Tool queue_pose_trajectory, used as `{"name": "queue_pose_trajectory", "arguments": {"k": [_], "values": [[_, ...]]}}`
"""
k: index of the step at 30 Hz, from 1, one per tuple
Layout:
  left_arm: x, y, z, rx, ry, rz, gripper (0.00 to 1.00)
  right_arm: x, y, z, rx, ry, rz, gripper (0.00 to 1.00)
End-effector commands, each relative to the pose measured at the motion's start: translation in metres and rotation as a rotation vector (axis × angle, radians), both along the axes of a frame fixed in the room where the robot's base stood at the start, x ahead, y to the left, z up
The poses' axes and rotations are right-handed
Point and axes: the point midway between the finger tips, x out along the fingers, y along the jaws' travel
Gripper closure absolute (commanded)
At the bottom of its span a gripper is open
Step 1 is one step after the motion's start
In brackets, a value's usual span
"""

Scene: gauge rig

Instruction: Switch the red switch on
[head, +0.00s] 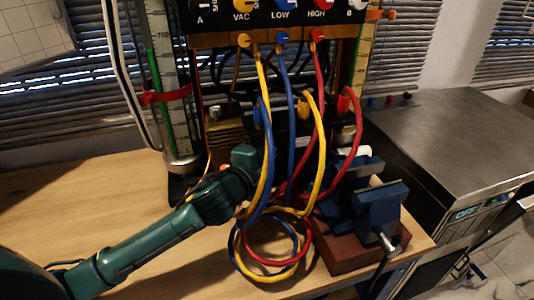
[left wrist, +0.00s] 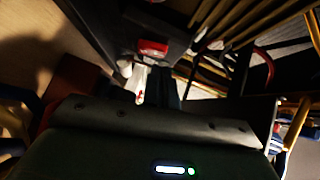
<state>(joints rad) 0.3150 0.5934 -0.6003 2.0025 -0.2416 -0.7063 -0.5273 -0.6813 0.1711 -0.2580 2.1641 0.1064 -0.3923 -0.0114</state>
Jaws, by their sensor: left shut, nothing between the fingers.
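The red switch (left wrist: 153,47) shows in the left wrist view, on a dark box just beyond my fingers. Whether it is on or off is too small and dim to tell. In the head view I cannot make it out behind the hoses and my arm. My left gripper (left wrist: 158,88) is shut and empty, its fingers pointing toward the switch with a small gap in the picture; I cannot tell whether they touch the box. In the head view my left arm reaches in from the left, and its hand (head: 244,158) is partly hidden behind the yellow and blue hoses. My right gripper is out of view.
Yellow, blue and red hoses (head: 291,110) hang from the gauge manifold (head: 275,15) and coil on the wooden table (head: 120,190). A blue vise (head: 375,205) on a red-brown block stands to the right. A grey metal cabinet (head: 450,130) is beyond. The table's left is clear.

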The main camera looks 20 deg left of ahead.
Motion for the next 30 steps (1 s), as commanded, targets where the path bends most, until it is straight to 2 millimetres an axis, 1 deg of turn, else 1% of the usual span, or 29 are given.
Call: {"name": "queue_pose_trajectory", "arguments": {"k": [4,14,17,21,22,27,30], "values": [[0.006,0.004,-0.001,-0.001,0.000,0.001,1.00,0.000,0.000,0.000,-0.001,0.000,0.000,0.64],[0.006,0.005,-0.001,-0.001,0.001,0.000,1.00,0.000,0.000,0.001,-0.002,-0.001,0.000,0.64],[0.007,0.005,0.003,-0.009,0.013,0.000,1.00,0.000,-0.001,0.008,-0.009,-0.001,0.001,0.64],[0.012,0.009,0.009,-0.039,0.065,0.001,1.00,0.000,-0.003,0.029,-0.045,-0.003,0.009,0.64],[0.011,0.008,0.000,-0.038,0.061,-0.001,1.00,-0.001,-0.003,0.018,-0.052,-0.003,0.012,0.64],[0.011,0.008,-0.001,-0.038,0.058,0.000,1.00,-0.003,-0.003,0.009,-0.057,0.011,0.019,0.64],[0.007,0.009,-0.001,-0.038,0.058,-0.001,1.00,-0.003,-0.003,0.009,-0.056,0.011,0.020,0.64]]}}
